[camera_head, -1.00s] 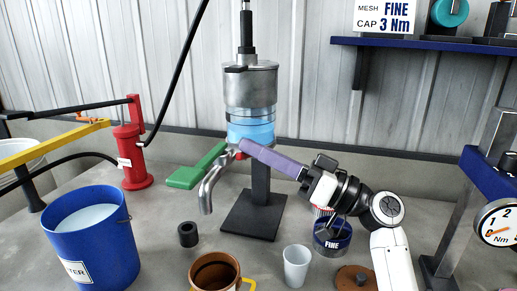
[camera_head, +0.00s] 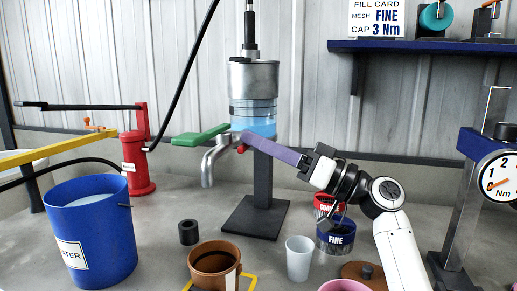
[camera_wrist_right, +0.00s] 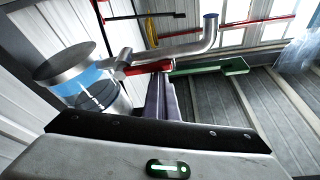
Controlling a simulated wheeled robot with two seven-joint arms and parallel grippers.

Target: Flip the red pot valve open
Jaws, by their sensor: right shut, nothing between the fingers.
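The pot is a grey metal cylinder (camera_head: 252,78) with a blue band, held on a dark stand. Its bent grey spout (camera_head: 208,165) points down at the left. A small red valve part (camera_head: 241,149) shows by the spout's root; in the right wrist view it is a red bar (camera_wrist_right: 150,67) beside the spout. A green lever (camera_head: 202,136) sticks out left of the pot, also in the wrist view (camera_wrist_right: 225,67). My right gripper (camera_head: 246,138) is shut and empty, its purple fingers at the pot's underside, close to the red part; contact is unclear. My left gripper is not in view.
A blue water bucket (camera_head: 95,240) and red hand pump (camera_head: 138,160) stand left. A dial gauge (camera_head: 497,178) is at right.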

